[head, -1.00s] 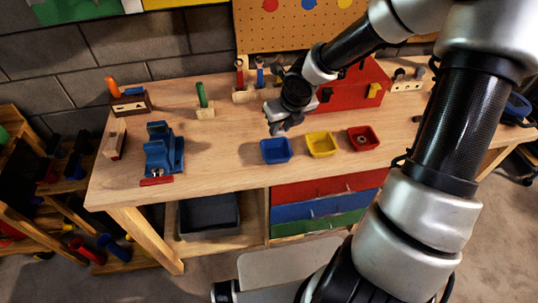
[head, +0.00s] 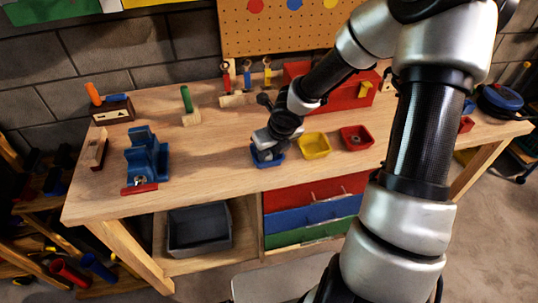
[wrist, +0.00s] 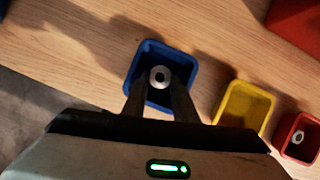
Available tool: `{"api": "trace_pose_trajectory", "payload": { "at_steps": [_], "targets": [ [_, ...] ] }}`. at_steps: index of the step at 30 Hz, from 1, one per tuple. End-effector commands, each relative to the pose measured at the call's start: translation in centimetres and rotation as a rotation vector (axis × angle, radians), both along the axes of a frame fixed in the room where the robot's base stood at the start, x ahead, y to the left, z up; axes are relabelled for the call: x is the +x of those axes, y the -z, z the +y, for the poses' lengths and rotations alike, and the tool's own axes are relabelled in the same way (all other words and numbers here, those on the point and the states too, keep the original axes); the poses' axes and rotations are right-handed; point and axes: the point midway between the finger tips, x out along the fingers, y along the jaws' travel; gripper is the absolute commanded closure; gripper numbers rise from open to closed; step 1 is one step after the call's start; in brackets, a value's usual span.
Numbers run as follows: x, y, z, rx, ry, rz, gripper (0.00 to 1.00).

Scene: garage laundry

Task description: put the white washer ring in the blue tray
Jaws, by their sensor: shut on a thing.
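The white washer ring (wrist: 159,77) shows in the wrist view as a small pale ring with a dark hole, at the tips of my gripper (wrist: 158,90). My gripper is shut on it. Ring and fingertips are over or inside the blue tray (wrist: 190,66); I cannot tell how far above its floor. In the head view my gripper (head: 268,148) points down at the blue tray (head: 256,163) and covers much of it. The ring cannot be made out in that view.
The yellow tray (head: 315,146) is just right of the blue one. The red tray (head: 356,137) beyond it holds a small metal piece. A blue vise (head: 146,157) stands at left and a red toolbox (head: 340,95) behind. Bare wood lies between vise and trays.

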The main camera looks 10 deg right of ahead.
Motion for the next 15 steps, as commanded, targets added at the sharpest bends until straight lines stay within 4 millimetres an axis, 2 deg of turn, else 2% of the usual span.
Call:
{"api": "trace_pose_trajectory", "payload": {
  "at_steps": [7, 8, 9, 15],
  "targets": [
    [0.00, 0.36, -0.03, -0.001, 0.000, 0.000, 0.95],
    [0.01, 0.25, -0.04, -0.001, 0.001, 0.000, 0.71],
    [0.01, 0.21, -0.04, -0.001, 0.001, 0.000, 0.67],
    [0.01, 0.21, -0.04, -0.001, 0.001, 0.000, 0.67]
  ]
}}
